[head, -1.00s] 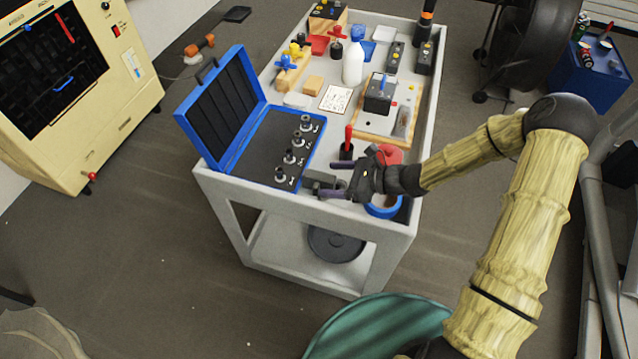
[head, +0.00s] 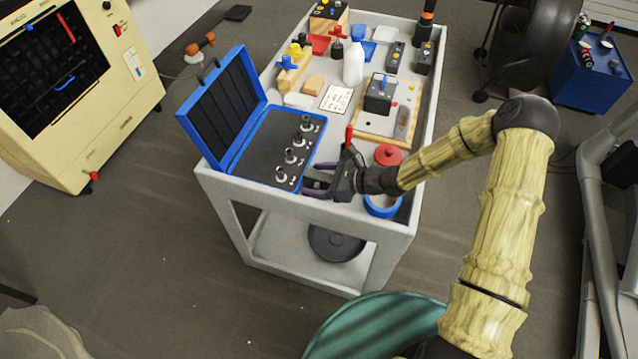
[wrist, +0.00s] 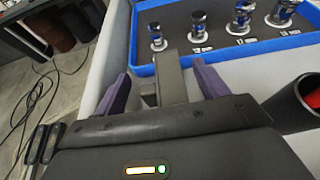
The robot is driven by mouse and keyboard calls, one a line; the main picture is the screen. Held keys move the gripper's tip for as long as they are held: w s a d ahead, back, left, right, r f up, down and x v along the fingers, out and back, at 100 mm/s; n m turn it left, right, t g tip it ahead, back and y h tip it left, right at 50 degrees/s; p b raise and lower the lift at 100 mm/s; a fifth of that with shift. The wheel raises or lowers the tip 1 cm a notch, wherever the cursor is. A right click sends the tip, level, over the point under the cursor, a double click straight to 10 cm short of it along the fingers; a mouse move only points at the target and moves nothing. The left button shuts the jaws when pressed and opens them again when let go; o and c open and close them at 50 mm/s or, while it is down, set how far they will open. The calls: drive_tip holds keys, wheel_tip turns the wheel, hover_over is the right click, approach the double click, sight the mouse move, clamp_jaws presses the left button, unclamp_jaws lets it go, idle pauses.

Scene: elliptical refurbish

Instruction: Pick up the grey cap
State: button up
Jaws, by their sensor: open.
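A grey blocky piece, which looks like the grey cap (wrist: 168,66), stands on the cart top just in front of the blue case's edge in the wrist view. My gripper (wrist: 162,84) is open, with one purple finger on each side of the piece. I cannot tell whether either finger touches it. In the head view my gripper (head: 318,180) is low over the cart's front edge, to the right of the open blue case (head: 222,155). The grey piece is mostly hidden between the fingers there.
Several metal bits (head: 290,157) stand in the blue case. A dark cup (wrist: 296,103) with a red item is close on the right in the wrist view. A blue ring (head: 382,206) and a red round piece (head: 388,154) lie right of my gripper on the grey cart (head: 300,205).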

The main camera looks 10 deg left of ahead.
sight(318, 179)
drive_tip(key=c, duration=1)
drive_tip(key=shift+r, duration=0.1)
drive_tip(key=shift+c, duration=0.2)
wheel_tip(318, 179, up, 10)
drive_tip(key=shift+f, duration=0.1)
drive_tip(key=shift+c, duration=0.2)
